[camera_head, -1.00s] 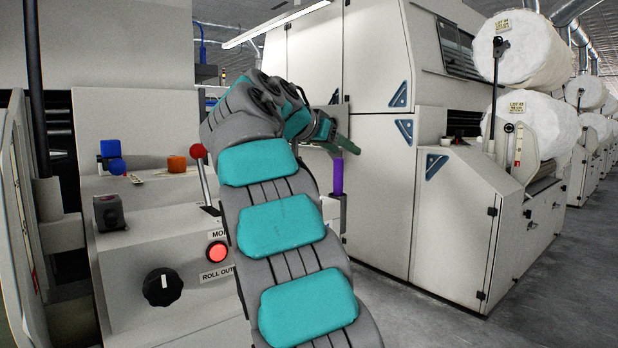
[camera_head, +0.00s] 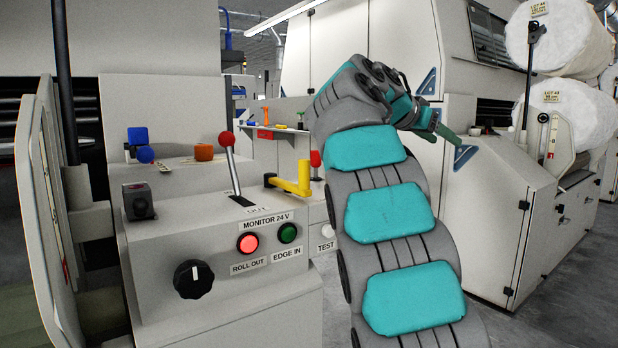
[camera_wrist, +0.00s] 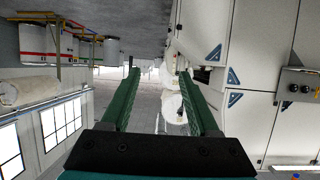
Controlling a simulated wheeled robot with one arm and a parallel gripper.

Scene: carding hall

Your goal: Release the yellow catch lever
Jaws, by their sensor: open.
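The yellow catch lever (camera_head: 290,181) sits on the right part of the grey control console (camera_head: 215,285), just right of a red-knobbed lever (camera_head: 229,158). In the head view my arm reaches up on the right side, and my gripper (camera_head: 452,140) is up and to the right of the yellow lever, well apart from it. The wrist view shows the two green fingers of my gripper (camera_wrist: 158,75) spread wide with nothing between them. The yellow lever does not show in the wrist view.
The console also carries a black rotary knob (camera_head: 193,279), a lit red button (camera_head: 247,243) and a green button (camera_head: 287,233). A red knob (camera_head: 315,158) stands close right of the yellow lever. A large cream machine (camera_head: 520,190) stands at right, behind my arm.

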